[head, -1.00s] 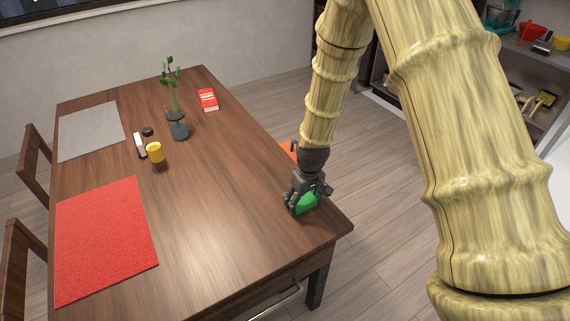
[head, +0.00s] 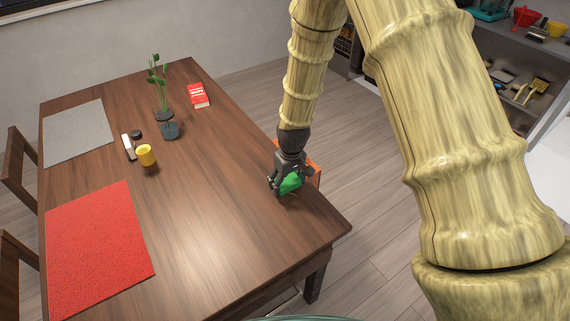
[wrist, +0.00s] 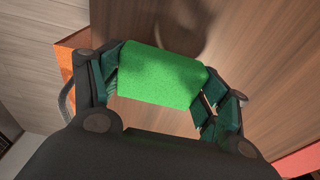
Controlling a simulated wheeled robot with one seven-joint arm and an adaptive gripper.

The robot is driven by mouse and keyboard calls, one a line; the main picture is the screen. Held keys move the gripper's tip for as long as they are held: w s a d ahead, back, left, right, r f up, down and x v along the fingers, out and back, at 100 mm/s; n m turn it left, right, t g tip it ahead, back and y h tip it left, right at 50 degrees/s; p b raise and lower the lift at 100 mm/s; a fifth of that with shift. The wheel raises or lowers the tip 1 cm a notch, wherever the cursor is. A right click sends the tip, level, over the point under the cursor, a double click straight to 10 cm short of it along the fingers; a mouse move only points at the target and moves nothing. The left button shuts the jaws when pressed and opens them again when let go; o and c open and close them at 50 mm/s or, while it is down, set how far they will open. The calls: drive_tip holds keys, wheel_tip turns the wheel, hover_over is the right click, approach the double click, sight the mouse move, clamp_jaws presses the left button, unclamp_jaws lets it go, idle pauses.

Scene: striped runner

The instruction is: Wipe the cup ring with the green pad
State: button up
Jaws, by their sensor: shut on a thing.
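My gripper (head: 288,183) is near the right edge of the wooden table (head: 215,200), shut on the green pad (head: 291,182). In the wrist view the green pad (wrist: 160,78) sits between the two fingers, with the brown tabletop behind it. The pad looks tilted and close to the table; I cannot tell whether it touches. I cannot make out a cup ring on the tabletop in either view.
An orange object (head: 313,172) is beyond the right edge. The middle is clear.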

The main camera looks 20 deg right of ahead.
drive_tip(key=shift+s+a+r+p, duration=0.2)
drive_tip(key=shift+r+p, duration=0.1)
drive_tip(key=shift+r, duration=0.3)
drive_tip(key=shift+s+a+r+p, duration=0.15)
drive_tip(key=shift+r+p, duration=0.1)
drive_tip(key=shift+r, duration=0.3)
drive_tip(key=shift+w+a+r+p, duration=0.1)
drive_tip(key=shift+w+r+p, duration=0.15)
drive_tip(key=shift+r+p, duration=0.05)
drive_tip(key=shift+w+r+p, duration=0.1)
drive_tip(key=shift+r+p, duration=0.4)
drive_tip(key=shift+r, duration=0.2)
drive_tip(key=shift+r+p, duration=0.6)
drive_tip(key=shift+r, duration=0.3)
drive_tip(key=shift+s+f, duration=0.1)
drive_tip(key=shift+s, duration=0.1)
